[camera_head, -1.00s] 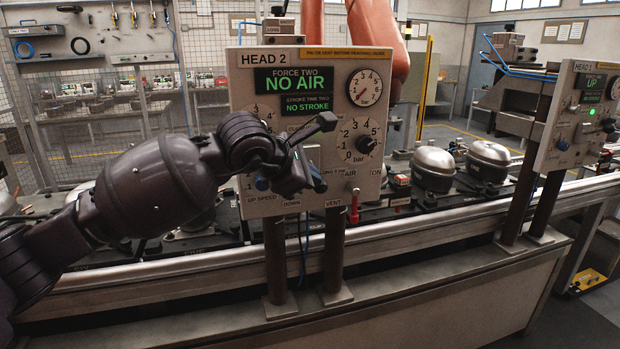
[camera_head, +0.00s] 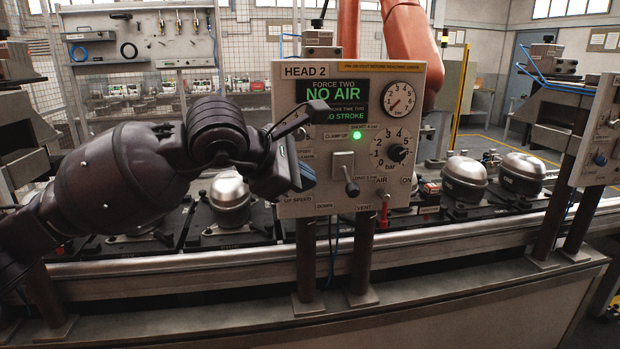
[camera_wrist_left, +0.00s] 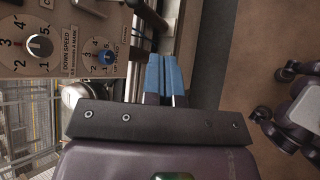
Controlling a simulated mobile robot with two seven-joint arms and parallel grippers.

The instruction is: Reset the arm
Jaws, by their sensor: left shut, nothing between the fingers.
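My left gripper (camera_head: 304,176) is in front of the lower left part of the HEAD 2 control panel (camera_head: 293,97), and its blue fingertips are together with nothing between them. They also show shut in the left wrist view (camera_wrist_left: 165,76). The arm and wrist cover the panel's left dials in the head view. The panel display reads NO AIR, and a green lamp (camera_head: 357,135) is lit beside CLAMP UP. A lever switch (camera_head: 350,186) sits right of my gripper, apart from it. My right gripper is not in view.
Silver compressors (camera_head: 464,178) sit on dark pallets along the line behind the panel. A metal rail (camera_head: 430,236) runs across in front. Another panel (camera_head: 598,150) stands at the right. A red-handled valve (camera_head: 384,213) hangs below the HEAD 2 panel.

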